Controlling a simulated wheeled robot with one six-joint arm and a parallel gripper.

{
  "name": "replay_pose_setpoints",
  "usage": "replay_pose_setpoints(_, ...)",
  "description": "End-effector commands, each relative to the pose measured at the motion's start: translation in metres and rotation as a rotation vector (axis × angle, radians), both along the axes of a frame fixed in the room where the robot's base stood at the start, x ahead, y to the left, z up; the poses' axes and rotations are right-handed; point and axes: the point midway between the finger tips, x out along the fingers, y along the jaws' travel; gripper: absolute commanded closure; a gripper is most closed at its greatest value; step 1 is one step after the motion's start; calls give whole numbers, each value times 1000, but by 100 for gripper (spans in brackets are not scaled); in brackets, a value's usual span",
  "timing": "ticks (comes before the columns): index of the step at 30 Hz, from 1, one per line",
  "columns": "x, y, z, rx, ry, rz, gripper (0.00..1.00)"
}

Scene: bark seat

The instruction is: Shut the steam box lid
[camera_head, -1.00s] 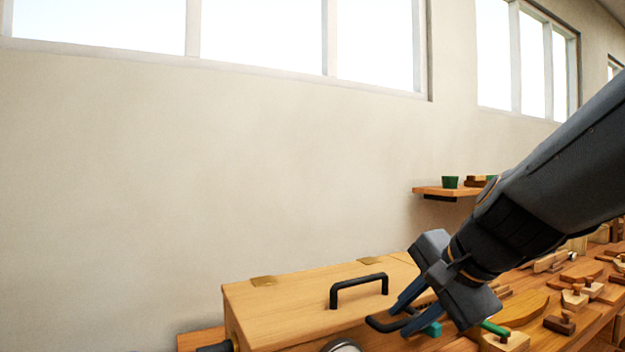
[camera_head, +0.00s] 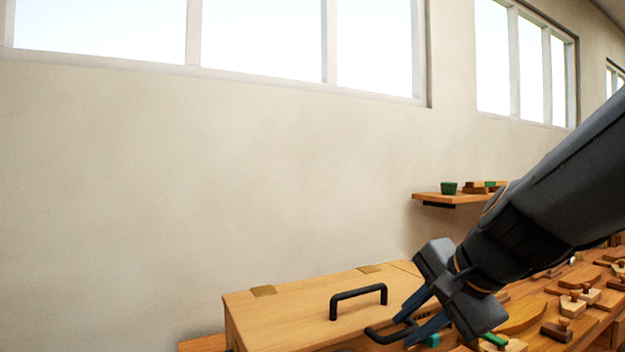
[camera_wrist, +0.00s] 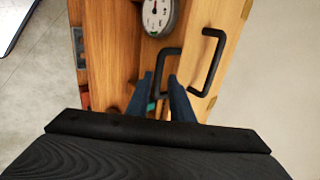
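The steam box (camera_head: 240,330) is a pale wooden chest at the bottom of the head view. Its lid (camera_head: 300,308) lies low over it, roughly flat, with brass hinges along the wall side; whether a gap remains at its front edge cannot be told. A black bar handle (camera_head: 358,293) stands on the lid, also in the wrist view (camera_wrist: 214,60). A second black handle (camera_head: 372,334) sits on the front side, also in the wrist view (camera_wrist: 160,72). My gripper (camera_head: 403,332) is open and empty, its fingertips close by the second handle; contact is unclear.
A round gauge (camera_wrist: 158,15) is on the box front. The bench (camera_head: 545,315) to the right holds several wooden tools and blocks. A small wall shelf (camera_head: 450,198) carries a green cup and blocks.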

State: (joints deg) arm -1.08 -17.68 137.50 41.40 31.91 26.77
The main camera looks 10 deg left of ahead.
Motion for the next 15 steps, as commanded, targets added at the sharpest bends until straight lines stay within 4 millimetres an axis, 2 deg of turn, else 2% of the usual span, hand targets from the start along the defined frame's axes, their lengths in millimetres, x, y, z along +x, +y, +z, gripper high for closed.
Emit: replay_pose_setpoints(15,-17,-11,26,1,1,-2,80)
